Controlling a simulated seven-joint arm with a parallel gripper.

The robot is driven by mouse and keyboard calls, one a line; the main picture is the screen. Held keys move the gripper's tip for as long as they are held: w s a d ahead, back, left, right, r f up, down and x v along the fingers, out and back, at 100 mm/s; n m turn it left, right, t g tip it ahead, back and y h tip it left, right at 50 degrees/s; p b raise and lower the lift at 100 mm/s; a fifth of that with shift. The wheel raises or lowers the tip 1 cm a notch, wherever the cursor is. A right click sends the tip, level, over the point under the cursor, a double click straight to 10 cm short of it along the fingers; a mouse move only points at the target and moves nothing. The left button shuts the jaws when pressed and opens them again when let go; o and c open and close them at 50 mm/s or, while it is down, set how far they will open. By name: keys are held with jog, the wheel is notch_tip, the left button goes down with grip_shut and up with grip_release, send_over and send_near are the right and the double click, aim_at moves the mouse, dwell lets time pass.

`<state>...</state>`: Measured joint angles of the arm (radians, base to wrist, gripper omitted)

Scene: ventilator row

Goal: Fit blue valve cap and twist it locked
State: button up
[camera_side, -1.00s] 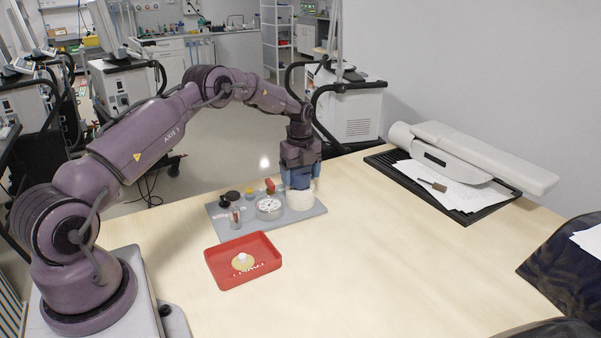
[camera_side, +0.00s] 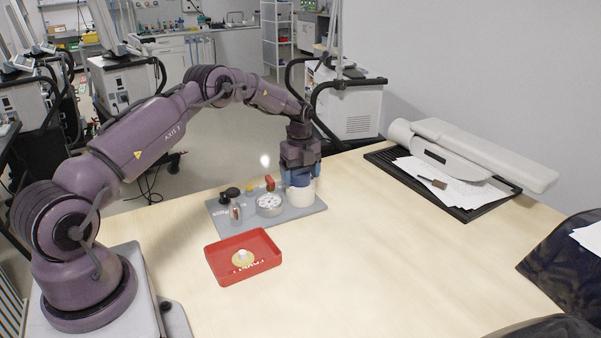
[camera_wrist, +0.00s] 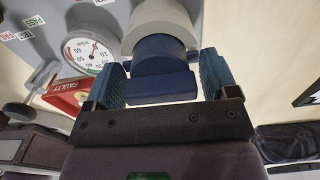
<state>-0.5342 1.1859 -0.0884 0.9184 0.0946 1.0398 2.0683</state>
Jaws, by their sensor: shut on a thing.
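The blue valve cap (camera_wrist: 160,62) has a raised grip bar and sits against the end of a pale round port (camera_wrist: 160,14). In the side view the port (camera_side: 301,198) stands upright at the right end of a grey panel (camera_side: 252,222), with the cap (camera_side: 299,180) on top of it. My gripper (camera_wrist: 162,85) is shut on the cap, a blue finger at each end of the bar. In the side view my gripper (camera_side: 300,175) points straight down over the port. The seam and any locking marks are hidden.
A dial gauge (camera_side: 269,204), a metal cylinder (camera_side: 235,214) and a red-topped part (camera_side: 270,184) stand left of the port. A red tray (camera_side: 214,268) marked FAULTY holds a yellowish disc (camera_side: 243,259).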

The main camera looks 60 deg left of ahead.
jog(key=shift+f, duration=0.7)
dwell(0.5)
